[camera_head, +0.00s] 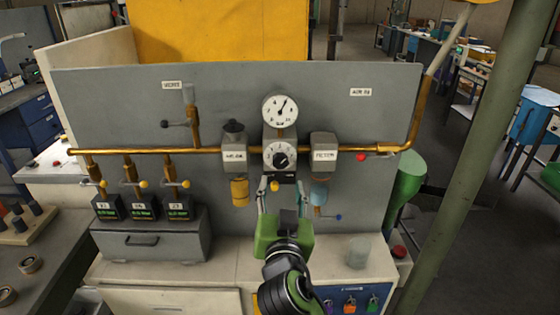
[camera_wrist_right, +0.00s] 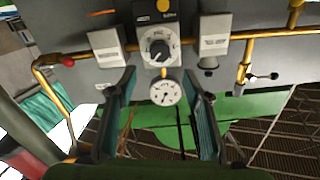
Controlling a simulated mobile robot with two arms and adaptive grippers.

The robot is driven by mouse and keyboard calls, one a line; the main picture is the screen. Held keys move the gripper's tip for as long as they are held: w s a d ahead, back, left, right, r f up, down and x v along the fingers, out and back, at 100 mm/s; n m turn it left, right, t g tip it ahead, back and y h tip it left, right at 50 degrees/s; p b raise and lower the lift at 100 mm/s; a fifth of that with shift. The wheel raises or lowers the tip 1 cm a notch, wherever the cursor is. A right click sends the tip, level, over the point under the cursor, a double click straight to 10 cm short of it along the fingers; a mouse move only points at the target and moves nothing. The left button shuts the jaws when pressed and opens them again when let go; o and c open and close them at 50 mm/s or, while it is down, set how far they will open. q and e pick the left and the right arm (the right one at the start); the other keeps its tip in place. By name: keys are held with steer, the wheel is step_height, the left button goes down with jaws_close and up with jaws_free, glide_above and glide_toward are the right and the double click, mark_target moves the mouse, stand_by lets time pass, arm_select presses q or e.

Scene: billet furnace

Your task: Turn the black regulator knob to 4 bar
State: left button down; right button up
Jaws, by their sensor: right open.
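The black regulator knob (camera_head: 281,158) sits on a pale dial plate on the grey panel, under a round white pressure gauge (camera_head: 280,110). The gauge needle points up and slightly right; its numbers are too small to read. My right gripper (camera_head: 283,193) is open and empty below the knob, fingers pointing up toward the panel. In the right wrist view, which is upside down, the knob (camera_wrist_right: 158,50) lies just beyond and between the open fingertips (camera_wrist_right: 160,80), not touched. The gauge (camera_wrist_right: 165,92) shows between the fingers. My left gripper is not in view.
A brass pipe (camera_head: 360,149) crosses the panel on both sides of the regulator. A grey filter block (camera_head: 323,154) is close on the right, another block (camera_head: 234,155) on the left. A small yellow ball (camera_head: 275,187) shows between the gripper fingers. A grey cylinder (camera_head: 357,252) stands on the ledge.

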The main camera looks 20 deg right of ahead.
mark_target(280, 162)
steer(key=p+x, duration=0.2)
steer(key=x, duration=0.7)
steer(key=shift+p, duration=0.35)
steer(key=shift+w+d+f, duration=0.1)
steer(key=shift+w+d, duration=0.05)
steer(key=shift+w, duration=0.3)
steer(key=c, duration=1.1)
